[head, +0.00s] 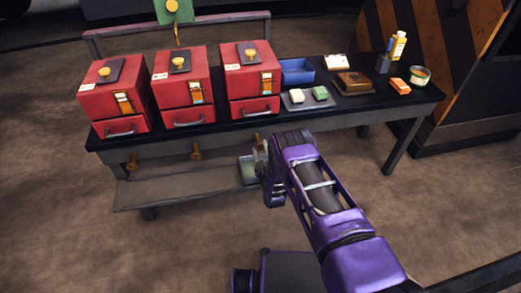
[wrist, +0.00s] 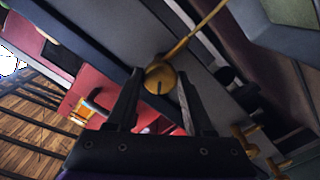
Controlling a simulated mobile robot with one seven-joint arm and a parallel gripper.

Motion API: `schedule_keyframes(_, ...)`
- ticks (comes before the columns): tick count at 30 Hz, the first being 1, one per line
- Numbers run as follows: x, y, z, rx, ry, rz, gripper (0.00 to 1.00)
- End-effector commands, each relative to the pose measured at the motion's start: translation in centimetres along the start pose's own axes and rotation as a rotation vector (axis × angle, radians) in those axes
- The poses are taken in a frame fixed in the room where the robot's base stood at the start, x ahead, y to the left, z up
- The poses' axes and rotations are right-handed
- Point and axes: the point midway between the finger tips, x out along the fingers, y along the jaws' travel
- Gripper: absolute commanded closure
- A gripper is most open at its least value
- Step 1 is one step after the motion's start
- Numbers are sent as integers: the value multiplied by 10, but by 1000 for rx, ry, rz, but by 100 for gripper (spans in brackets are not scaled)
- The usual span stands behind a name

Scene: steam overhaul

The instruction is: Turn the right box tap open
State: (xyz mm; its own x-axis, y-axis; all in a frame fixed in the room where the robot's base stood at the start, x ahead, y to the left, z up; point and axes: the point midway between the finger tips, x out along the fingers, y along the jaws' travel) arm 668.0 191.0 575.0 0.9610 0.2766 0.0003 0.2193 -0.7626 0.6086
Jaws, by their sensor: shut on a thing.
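Three red boxes stand in a row on the dark bench; the right box (head: 250,80) is nearest the blue tray. The left box tap (head: 132,162) and middle box tap (head: 196,152) show brass under the bench's front edge. The right box tap (wrist: 160,78) shows in the wrist view as a round brass knob with a thin brass bar running up and right. My gripper (head: 262,158) is below the right box, its fingers on either side of this knob, shut on it. In the head view my gripper largely hides this tap.
A pale greenish container (head: 248,170) stands on the lower shelf (head: 180,188), close to my gripper. A blue tray (head: 297,71), a small tray with two blocks, a brown dish (head: 352,83) and a bottle (head: 397,45) occupy the bench's right side. Floor in front is clear.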

Motion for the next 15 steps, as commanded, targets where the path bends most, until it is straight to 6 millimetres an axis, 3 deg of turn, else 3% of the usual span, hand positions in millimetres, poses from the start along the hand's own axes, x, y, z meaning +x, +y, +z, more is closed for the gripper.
schedule_keyframes(15,0,-1,0,-492,2,-2,100)
